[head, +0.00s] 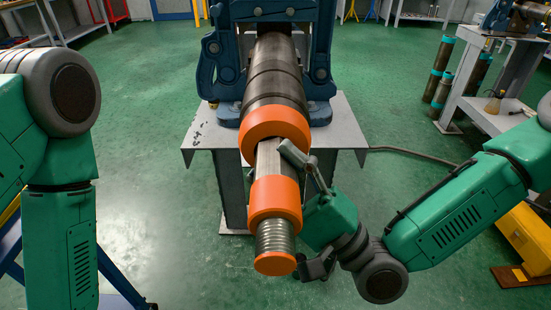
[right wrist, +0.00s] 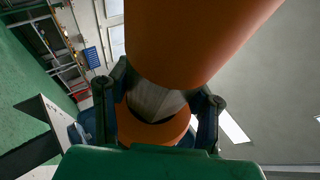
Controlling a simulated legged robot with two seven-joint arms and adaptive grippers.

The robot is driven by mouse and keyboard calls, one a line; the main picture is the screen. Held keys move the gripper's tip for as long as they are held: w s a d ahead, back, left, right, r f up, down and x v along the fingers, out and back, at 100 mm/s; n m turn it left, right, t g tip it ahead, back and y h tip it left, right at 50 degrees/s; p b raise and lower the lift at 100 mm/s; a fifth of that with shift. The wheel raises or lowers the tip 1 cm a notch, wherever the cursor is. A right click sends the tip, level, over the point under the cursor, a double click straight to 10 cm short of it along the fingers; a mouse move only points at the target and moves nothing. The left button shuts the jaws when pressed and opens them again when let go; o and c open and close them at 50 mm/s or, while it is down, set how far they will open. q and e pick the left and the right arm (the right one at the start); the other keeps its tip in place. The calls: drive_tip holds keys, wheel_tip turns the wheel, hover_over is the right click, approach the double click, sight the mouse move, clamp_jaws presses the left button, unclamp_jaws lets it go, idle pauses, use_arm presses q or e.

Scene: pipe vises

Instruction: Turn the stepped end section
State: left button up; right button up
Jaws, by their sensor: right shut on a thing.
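The stepped end section (head: 268,165) points toward me from the pipe. It has bare metal between a large orange collar (head: 275,130) and a smaller orange band (head: 275,200), then a threaded part (head: 275,240) with an orange end face. My right gripper (head: 300,168) is at its right side, shut on the bare metal between the two orange parts. In the right wrist view, the fingers lie on either side of that metal (right wrist: 158,100); the contact is partly hidden. My left arm is at the left; its gripper is out of view.
The dark pipe (head: 273,80) runs back into a blue vise (head: 225,65) on a grey metal stand (head: 343,120). At the right are a white bench (head: 490,118) and upright pipes (head: 440,70). A yellow case (head: 527,238) stands lower right. Green floor is open left of the stand.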

drive_tip(key=n+g+h+p, duration=0.1)
drive_tip(key=g+h+p, duration=0.1)
drive_tip(key=p, duration=0.3)
drive_tip(key=n+g+h+p, duration=0.2)
drive_tip(key=p, duration=0.3)
drive_tip(key=n+g+h+p, duration=0.2)
drive_tip(key=p, duration=0.3)
drive_tip(key=shift+r+h+p, duration=0.25)
drive_tip(key=shift+h+p, duration=0.1)
drive_tip(key=shift+h, duration=0.05)
drive_tip(key=n+h+p, duration=0.1)
drive_tip(key=h+p, duration=0.1)
drive_tip(key=p, duration=0.2)
drive_tip(key=n+g+h+p, duration=0.1)
drive_tip(key=h+p, duration=0.2)
drive_tip(key=p, duration=0.1)
drive_tip(key=h+p, duration=0.3)
drive_tip(key=p, duration=0.2)
drive_tip(key=shift+s+f+n+g, duration=0.15)
drive_tip(key=shift+f+n+g, duration=0.1)
drive_tip(key=shift+n+g, duration=0.15)
drive_tip(key=shift+f+h+p, duration=0.2)
drive_tip(key=shift+h+p, duration=0.6)
drive_tip(key=shift+p, duration=0.4)
drive_tip(key=o, duration=1.1)
drive_tip(key=shift+o, duration=0.3)
drive_tip(key=shift+r, duration=0.1)
